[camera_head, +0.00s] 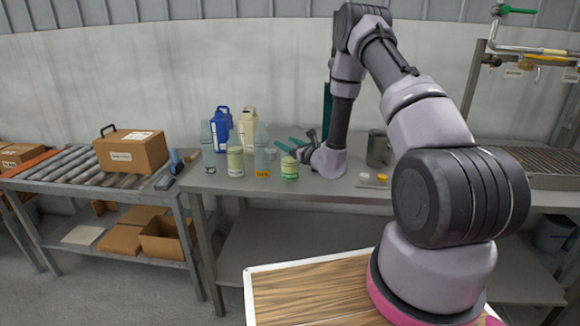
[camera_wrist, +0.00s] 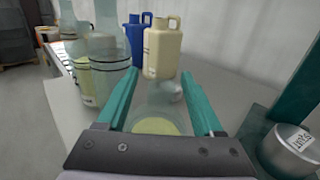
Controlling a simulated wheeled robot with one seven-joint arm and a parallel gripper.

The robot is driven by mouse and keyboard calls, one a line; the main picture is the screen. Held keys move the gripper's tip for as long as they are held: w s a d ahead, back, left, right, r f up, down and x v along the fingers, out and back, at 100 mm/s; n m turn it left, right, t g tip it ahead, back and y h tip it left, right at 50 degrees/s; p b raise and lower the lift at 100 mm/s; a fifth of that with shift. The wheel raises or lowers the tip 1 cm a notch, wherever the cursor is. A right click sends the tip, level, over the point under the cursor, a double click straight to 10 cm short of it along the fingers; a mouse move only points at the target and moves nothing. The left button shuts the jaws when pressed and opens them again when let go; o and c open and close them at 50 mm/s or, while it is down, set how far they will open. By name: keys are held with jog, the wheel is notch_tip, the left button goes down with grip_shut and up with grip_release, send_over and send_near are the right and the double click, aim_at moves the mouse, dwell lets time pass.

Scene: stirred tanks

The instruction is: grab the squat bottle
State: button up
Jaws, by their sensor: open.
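The squat bottle (camera_head: 289,171) is short and clear, with pale green contents, and stands upright on the grey bench. In the wrist view the squat bottle (camera_wrist: 157,122) appears between my teal fingers, its lower part hidden by the gripper body. My gripper (camera_head: 284,142) is open and empty. In the head view its fingers show just above and behind the bottle's top. In the wrist view the gripper (camera_wrist: 158,78) has a finger on each side of the bottle. I cannot tell whether the fingers touch it.
Taller clear bottles (camera_head: 262,155) (camera_head: 235,158) stand just left of the squat bottle. A blue jug (camera_head: 221,128) and a cream jug (camera_head: 247,128) stand behind. The bench front is clear.

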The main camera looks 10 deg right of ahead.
jog(key=shift+w+a, duration=0.3)
jog(key=shift+w, duration=0.35)
grip_shut()
jog(key=shift+r, duration=0.1)
dwell(0.9)
